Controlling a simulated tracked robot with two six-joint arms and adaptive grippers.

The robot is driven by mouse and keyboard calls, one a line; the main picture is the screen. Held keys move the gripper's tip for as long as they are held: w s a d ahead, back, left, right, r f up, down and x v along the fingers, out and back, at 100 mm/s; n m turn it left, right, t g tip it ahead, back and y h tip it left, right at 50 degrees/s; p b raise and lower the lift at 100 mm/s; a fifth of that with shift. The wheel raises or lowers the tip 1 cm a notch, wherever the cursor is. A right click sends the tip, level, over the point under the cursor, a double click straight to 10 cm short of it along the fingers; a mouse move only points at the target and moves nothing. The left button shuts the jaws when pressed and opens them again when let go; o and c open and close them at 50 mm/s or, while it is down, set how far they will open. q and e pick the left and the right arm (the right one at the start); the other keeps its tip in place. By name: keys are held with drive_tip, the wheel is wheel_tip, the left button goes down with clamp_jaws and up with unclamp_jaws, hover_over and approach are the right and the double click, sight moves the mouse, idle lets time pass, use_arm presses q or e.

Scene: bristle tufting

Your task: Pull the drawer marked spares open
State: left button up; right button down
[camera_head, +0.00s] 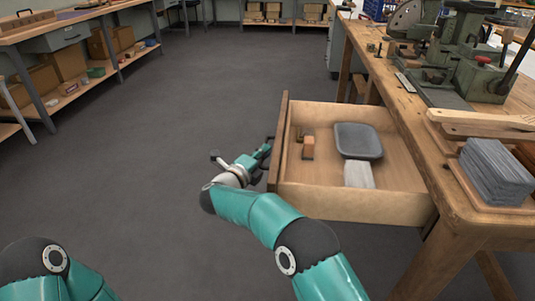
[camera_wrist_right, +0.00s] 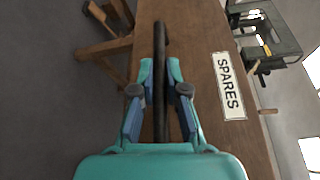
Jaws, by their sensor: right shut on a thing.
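The spares drawer (camera_head: 335,204) stands pulled well out of the right-hand workbench, its inside open to view in the head view. Its wooden front (camera_wrist_right: 205,30) fills the middle of the right wrist view and bears a white label (camera_wrist_right: 229,86) reading SPARES. A dark bar handle (camera_wrist_right: 161,40) runs along the front. My right gripper (camera_head: 264,154) is at the drawer's front, with its fingers on both sides of the handle, shut on it. My left gripper is out of view; only part of my left arm shows at the lower left.
In the drawer lie a grey tray (camera_head: 358,140), a pale block (camera_head: 358,174) and a small orange-brown block (camera_head: 308,147). The workbench (camera_head: 408,105) carries a green machine (camera_head: 462,65) and grey slabs (camera_head: 495,172). Another bench (camera_head: 45,30) stands at the left. The floor between is clear.

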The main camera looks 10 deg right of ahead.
drive_tip(key=shift+f, duration=0.3)
drive_tip(key=c, duration=1.2)
unclamp_jaws()
drive_tip(key=shift+r, duration=0.1)
drive_tip(key=v, duration=0.7)
drive_tip(key=shift+s, duration=0.25)
drive_tip(key=shift+a, duration=0.15)
